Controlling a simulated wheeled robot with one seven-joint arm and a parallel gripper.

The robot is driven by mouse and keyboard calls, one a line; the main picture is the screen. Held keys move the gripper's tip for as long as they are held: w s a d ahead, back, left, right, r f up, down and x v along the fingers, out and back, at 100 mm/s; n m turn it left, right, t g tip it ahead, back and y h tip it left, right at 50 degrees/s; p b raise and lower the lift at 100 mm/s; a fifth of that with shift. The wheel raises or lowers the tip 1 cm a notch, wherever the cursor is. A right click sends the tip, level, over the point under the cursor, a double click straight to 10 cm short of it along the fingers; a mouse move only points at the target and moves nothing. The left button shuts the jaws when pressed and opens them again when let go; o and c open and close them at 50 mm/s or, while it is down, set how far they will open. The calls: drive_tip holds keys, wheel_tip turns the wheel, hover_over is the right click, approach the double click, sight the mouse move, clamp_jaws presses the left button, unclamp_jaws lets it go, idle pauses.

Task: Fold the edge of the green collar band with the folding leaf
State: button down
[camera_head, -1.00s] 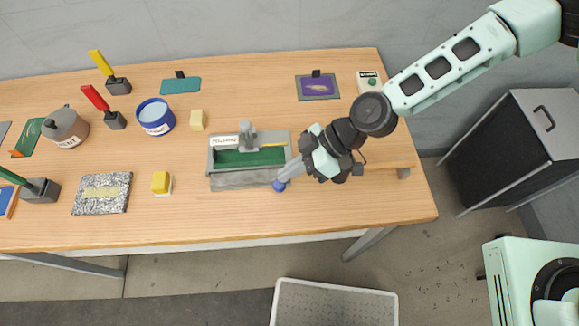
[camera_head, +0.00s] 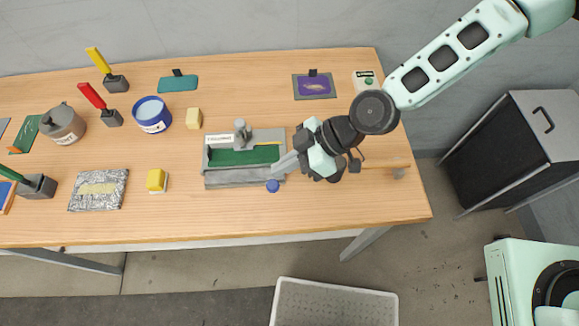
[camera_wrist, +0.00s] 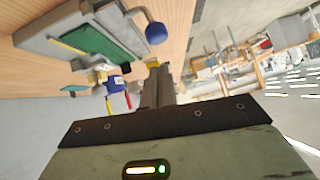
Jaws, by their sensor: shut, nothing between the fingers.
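The grey press (camera_head: 212,160) stands on the table with the green collar band (camera_head: 232,158) lying in its bed; a yellow strip runs along the band's back right. The folding leaf (camera_head: 235,178) is the grey flap along the press's front, with a blue knob (camera_head: 272,186) at its right front corner. My gripper (camera_head: 277,173) is shut and empty, just above and behind the knob, near the press's right end. In the wrist view the green band (camera_wrist: 95,42) and blue knob (camera_wrist: 155,33) show beyond the fingers, with the knob apart from them.
A yellow block on a white base (camera_head: 156,181) and a cream block (camera_head: 193,118) stand left of the press. A blue tub (camera_head: 153,115), a grey pot (camera_head: 63,125) and a patterned pad (camera_head: 98,190) lie further left. The table front right of the knob is clear.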

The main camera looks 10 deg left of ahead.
drive_tip(key=b+v, duration=0.4)
drive_tip(key=v, duration=0.6)
drive_tip(key=shift+w+r, duration=0.2)
drive_tip(key=shift+r, duration=0.05)
drive_tip(key=s+d+f+m+h+b, duration=0.3)
drive_tip(key=s+d+f+m+h, duration=0.15)
drive_tip(key=d+h, duration=0.3)
drive_tip(key=s+d+r+m+t+b, duration=0.1)
drive_tip(key=s+d+r+m+b, duration=0.1)
drive_tip(key=r+m, duration=0.2)
drive_tip(key=s+d+r+m+t+h+b, duration=0.1)
drive_tip(key=s+d+r+m+t+b, duration=0.1)
drive_tip(key=d+r+m, duration=0.1)
drive_tip(key=shift+s+d+r+m, duration=0.35)
drive_tip(key=shift+r+m, duration=0.1)
drive_tip(key=shift+r, duration=0.35)
